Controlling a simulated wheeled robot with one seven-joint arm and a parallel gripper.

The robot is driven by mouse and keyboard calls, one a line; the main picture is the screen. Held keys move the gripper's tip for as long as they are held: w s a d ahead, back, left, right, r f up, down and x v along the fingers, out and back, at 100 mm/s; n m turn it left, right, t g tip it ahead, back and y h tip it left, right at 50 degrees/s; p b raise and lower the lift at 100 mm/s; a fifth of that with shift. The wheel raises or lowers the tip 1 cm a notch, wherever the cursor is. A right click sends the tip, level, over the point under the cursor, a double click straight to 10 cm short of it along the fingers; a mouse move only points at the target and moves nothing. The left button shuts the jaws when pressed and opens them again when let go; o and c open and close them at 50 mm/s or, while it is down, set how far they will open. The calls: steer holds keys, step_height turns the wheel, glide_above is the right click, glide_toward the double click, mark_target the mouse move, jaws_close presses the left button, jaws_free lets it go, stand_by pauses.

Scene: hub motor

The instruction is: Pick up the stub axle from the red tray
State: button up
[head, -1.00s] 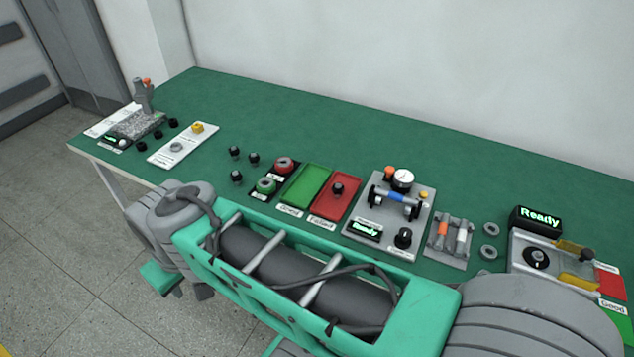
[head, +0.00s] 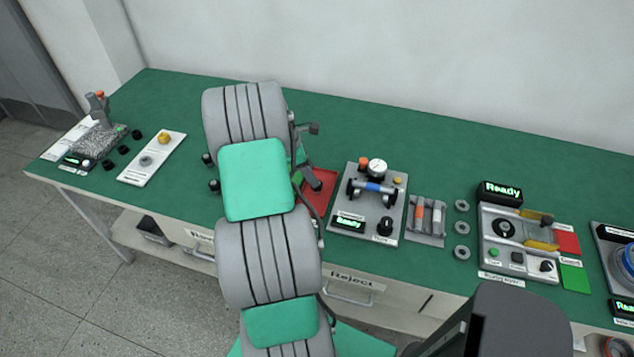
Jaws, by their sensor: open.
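The red tray (head: 325,186) lies on the green bench, just right of my raised arm in the head view. Its left part is hidden behind my arm. The stub axle cannot be made out now; my arm and gripper cover the part of the tray where a small dark upright piece stood earlier. My gripper (head: 312,180) shows only in part as grey pieces at the right edge of my arm, over the tray's near-left area. It is open, and nothing is seen in it. I cannot tell its height above the tray.
Right of the tray stand a grey gauge fixture (head: 378,170) holding a shaft, a small rack (head: 427,218) and several grey rings (head: 461,227). A tester (head: 515,243) with a Ready display is farther right. The white panel (head: 152,158) lies left. The bench's back strip is clear.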

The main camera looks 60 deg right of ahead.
steer(key=p+x, duration=0.1)
steer(key=x, duration=0.5)
steer(key=shift+w+d+f+p, duration=0.1)
steer(key=shift+d+f+p, duration=0.05)
steer(key=shift+f+p, duration=0.3)
jaws_close()
